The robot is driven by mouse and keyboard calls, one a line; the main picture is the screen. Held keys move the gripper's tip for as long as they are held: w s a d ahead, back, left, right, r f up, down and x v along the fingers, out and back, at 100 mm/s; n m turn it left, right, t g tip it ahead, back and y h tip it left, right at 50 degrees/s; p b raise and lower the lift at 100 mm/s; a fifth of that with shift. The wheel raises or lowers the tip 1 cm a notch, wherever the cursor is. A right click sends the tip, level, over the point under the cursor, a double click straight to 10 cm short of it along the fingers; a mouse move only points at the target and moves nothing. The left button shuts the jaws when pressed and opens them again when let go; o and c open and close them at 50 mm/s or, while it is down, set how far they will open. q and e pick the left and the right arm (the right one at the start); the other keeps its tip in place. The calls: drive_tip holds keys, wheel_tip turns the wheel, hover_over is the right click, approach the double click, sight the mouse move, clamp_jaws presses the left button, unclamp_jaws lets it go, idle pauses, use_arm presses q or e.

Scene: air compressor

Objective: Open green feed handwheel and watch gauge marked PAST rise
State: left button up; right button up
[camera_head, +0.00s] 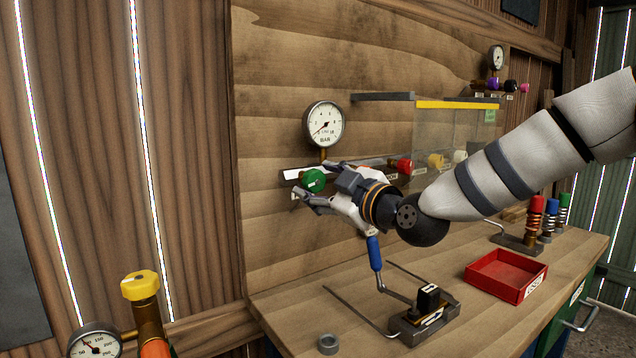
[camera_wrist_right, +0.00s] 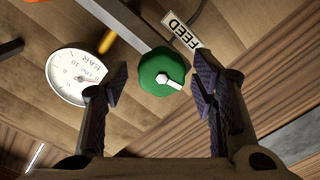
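The green handwheel (camera_head: 314,180) with a white pointer sits on the wall board; it also shows in the right wrist view (camera_wrist_right: 158,72), beside a FEED label (camera_wrist_right: 181,31). My right gripper (camera_head: 312,184) is open, with one finger on each side of the handwheel. In the right wrist view (camera_wrist_right: 162,79) gaps show between both fingers and the wheel. A round white BAR gauge (camera_head: 324,125) is mounted just above the wheel, its needle toward the lower left; it also shows in the wrist view (camera_wrist_right: 78,77). I cannot read PAST on it. My left gripper is out of view.
Red (camera_head: 402,165) and yellow (camera_head: 435,160) knobs sit to the right on the board, near my right arm. Below, the bench holds a blue-handled lever (camera_head: 374,254), a red tray (camera_head: 505,275) and a grey ring (camera_head: 328,343). Another gauge (camera_head: 95,343) and a yellow-capped post (camera_head: 140,285) stand lower left.

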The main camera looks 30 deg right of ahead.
drive_tip(key=s, duration=0.6)
drive_tip(key=shift+d, duration=0.15)
drive_tip(key=shift+f, duration=0.1)
